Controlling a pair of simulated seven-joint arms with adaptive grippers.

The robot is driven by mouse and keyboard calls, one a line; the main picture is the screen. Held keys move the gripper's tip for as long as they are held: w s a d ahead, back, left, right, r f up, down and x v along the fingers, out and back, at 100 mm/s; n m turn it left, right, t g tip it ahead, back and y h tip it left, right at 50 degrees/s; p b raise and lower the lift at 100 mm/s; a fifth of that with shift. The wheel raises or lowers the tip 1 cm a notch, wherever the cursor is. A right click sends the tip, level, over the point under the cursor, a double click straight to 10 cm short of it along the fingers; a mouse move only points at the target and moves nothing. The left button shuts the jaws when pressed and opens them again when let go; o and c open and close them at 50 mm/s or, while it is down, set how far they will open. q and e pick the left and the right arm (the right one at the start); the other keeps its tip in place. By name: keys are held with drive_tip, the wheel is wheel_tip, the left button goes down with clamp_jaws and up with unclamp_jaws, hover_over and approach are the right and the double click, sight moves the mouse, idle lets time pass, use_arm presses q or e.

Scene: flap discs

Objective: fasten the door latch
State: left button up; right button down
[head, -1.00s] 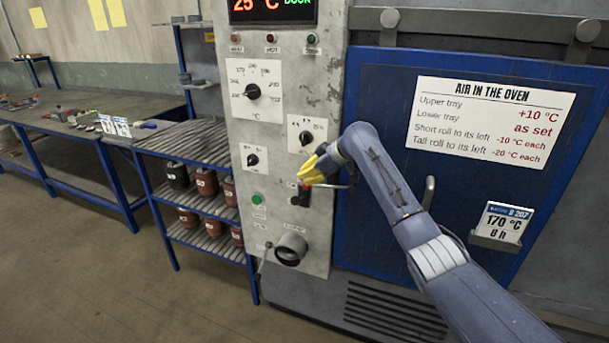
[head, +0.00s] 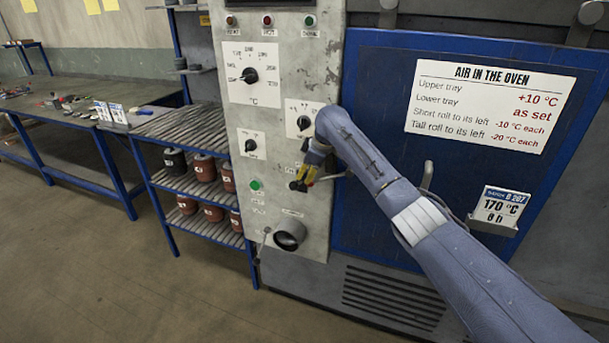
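The blue oven door (head: 385,110) appears closed against the grey control panel (head: 330,50). A small black fitting (head: 297,186), seemingly the latch part, sits low on the panel near its right side. A thin rod (head: 333,177) shows just right of it, toward the door edge. My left gripper is not in view.
A grey door handle (head: 427,176) and a card holder (head: 493,224) stick out from the door near my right arm. Knobs (head: 250,75) and a round outlet (head: 290,234) stand out from the panel. A blue rack (head: 190,180) with dark red pots stands left.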

drive_tip(key=shift+r, duration=0.1)
drive_tip(key=a+v, duration=0.1)
drive_tip(key=v, duration=1.2)
drive_tip(key=shift+w+a+r, duration=0.25)
drive_tip(key=shift+a+r, duration=0.05)
drive_tip(key=shift+a, duration=0.05)
